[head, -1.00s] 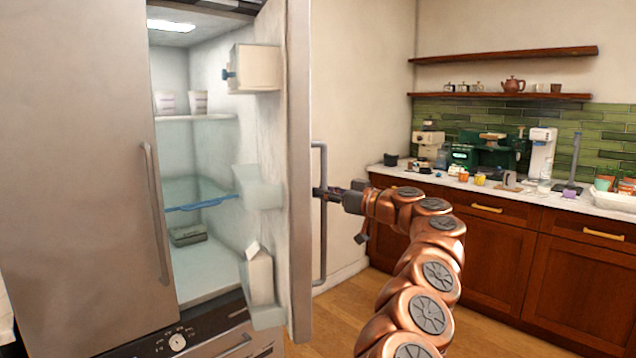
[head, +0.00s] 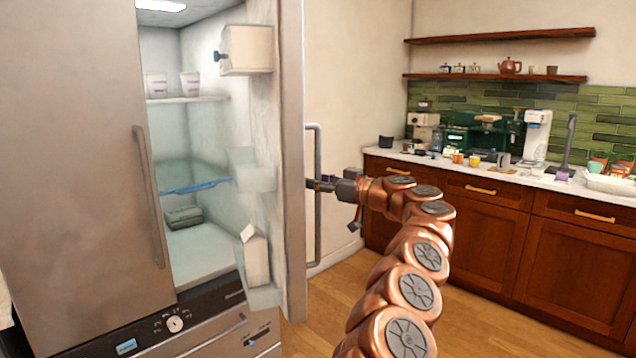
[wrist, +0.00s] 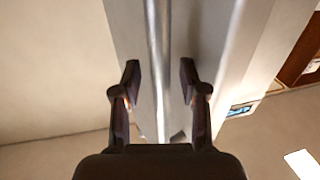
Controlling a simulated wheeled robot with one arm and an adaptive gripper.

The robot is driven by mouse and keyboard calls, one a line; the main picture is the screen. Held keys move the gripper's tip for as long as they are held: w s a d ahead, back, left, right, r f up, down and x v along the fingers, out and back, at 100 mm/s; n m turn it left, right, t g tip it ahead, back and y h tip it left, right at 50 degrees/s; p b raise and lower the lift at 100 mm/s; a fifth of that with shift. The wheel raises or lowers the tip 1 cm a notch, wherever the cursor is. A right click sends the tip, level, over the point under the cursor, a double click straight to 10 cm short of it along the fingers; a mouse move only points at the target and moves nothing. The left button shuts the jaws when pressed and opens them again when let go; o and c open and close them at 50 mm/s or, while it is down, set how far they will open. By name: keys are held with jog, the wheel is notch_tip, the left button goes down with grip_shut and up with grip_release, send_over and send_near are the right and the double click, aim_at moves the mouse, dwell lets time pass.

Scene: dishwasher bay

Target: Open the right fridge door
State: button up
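The right fridge door (head: 292,160) stands wide open, seen nearly edge-on in the head view, with shelves on its inner side. Its long vertical bar handle (head: 317,235) is on the outer face. My gripper (head: 312,184) is at the handle's middle height. In the wrist view my gripper (wrist: 158,82) has its two dark fingers apart, with the handle (wrist: 158,40) running between them. Gaps show on both sides, so the fingers do not appear to press on it. The fingertips are small and partly hidden by the handle in the head view.
The left fridge door (head: 70,150) is closed. A counter (head: 470,168) with appliances stands at right. Wood floor (head: 335,300) is clear beside the door.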

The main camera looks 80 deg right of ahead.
jog(key=shift+s+r, duration=0.1)
jog(key=shift+s, duration=0.05)
jog(key=v, duration=0.7)
dwell(0.3)
jog(key=shift+s+a, duration=0.15)
